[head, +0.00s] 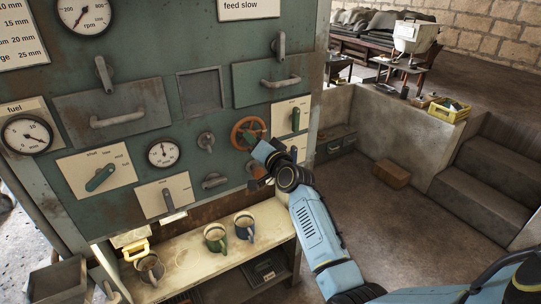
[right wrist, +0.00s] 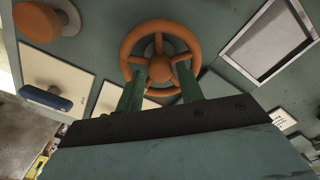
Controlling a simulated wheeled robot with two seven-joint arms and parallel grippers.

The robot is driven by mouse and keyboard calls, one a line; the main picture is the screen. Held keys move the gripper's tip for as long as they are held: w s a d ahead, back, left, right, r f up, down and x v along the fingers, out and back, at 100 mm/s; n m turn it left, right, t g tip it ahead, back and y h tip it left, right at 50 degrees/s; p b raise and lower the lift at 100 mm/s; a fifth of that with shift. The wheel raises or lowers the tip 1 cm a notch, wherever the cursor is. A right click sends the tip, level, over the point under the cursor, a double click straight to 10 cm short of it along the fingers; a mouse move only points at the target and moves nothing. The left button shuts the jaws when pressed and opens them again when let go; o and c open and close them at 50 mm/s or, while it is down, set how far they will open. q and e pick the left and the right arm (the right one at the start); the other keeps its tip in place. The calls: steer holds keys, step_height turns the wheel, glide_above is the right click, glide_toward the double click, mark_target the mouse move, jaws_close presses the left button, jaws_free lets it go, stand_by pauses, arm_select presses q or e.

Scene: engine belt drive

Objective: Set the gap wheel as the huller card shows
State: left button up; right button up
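The gap wheel, an orange-brown spoked handwheel (head: 249,122), is on the green machine panel, right of the centre. In the right wrist view the wheel (right wrist: 160,24) faces me, its lower rim partly hidden by my fingers. My right gripper (head: 254,145) is at the wheel. In the right wrist view its two green fingers (right wrist: 161,80) stand apart at the wheel's lower half, with a gap between them; I cannot tell whether they touch it. A card (head: 20,38) at the top left lists mm values, 10 to 25, its left part cut off. My left gripper is not in view.
Gauges, levers and drawer handles (head: 118,118) project from the panel around the wheel. Below, a shelf (head: 200,262) bears several mugs (head: 215,237). A low wall and steps (head: 490,165) stand at the right; the floor between has a brown block (head: 391,176).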

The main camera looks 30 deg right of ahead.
steer(key=s, duration=0.9)
steer(key=shift+s, duration=0.3)
steer(key=shift+a, duration=0.1)
stand_by(0.7)
